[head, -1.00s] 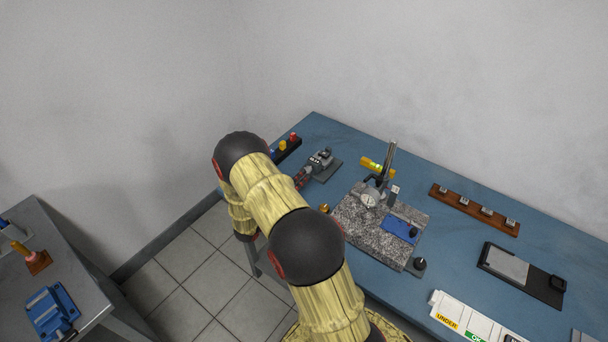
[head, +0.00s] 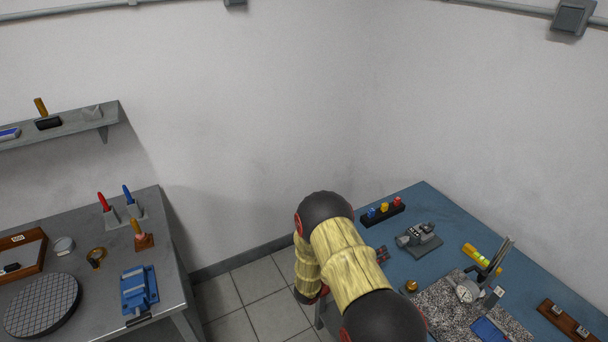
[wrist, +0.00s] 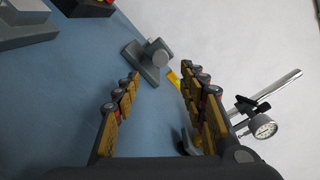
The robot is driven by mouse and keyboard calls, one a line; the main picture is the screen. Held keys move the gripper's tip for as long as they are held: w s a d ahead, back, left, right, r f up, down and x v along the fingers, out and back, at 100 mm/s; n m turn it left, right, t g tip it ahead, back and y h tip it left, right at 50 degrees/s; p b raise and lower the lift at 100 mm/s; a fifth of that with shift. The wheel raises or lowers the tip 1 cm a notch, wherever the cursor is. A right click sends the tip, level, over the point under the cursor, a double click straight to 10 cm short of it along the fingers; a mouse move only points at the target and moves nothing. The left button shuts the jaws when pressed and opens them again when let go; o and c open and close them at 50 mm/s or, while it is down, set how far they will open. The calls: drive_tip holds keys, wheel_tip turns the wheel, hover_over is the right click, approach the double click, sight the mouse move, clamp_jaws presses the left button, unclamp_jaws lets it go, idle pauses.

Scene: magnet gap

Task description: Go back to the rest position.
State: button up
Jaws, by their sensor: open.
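My gripper (wrist: 160,110) is open in the wrist view, with its two yellow and dark fingers apart and nothing between them. It is over the blue bench (wrist: 85,85). In the head view the gripper itself is mostly hidden behind my yellow arm; only a small part of a finger shows by the arm's right side. The arm is bent at the left end of the blue bench (head: 415,205).
A dial gauge (head: 467,291) on a stand rises from a granite plate (head: 440,305). A grey device (head: 418,236) and a black rack (head: 382,212) with coloured knobs stand nearby. A grey table (head: 80,235) with a blue vise (head: 139,288) is at left. Tiled floor lies between.

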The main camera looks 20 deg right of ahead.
drive_tip(key=shift+r, duration=0.3)
drive_tip(key=s+a+r+m+g+y, duration=0.3)
drive_tip(key=s+r+m, duration=0.2)
drive_tip(key=r+m, duration=0.3)
drive_tip(key=s+a+r+m+g+y, duration=0.25)
drive_tip(key=s+r+m, duration=0.25)
drive_tip(key=r+m, duration=0.3)
drive_tip(key=s+a+r+m+t+y, duration=0.3)
drive_tip(key=a+r+m+y, duration=0.1)
drive_tip(key=a, duration=0.4)
drive_tip(key=s+a+r+m+t+y, duration=0.3)
drive_tip(key=s+a+r+m+y, duration=0.1)
drive_tip(key=a, duration=0.5)
drive_tip(key=s+a+r+m+t+y, duration=0.3)
drive_tip(key=s+a+r+m+y, duration=0.1)
drive_tip(key=a, duration=0.5)
wheel_tip(320, 180, up, 3)
drive_tip(key=shift+s+a+f+m, duration=0.15)
drive_tip(key=shift+s+f+m, duration=0.05)
drive_tip(key=shift+m, duration=0.5)
drive_tip(key=shift+t+y, duration=0.25)
drive_tip(key=shift+c, duration=0.9)
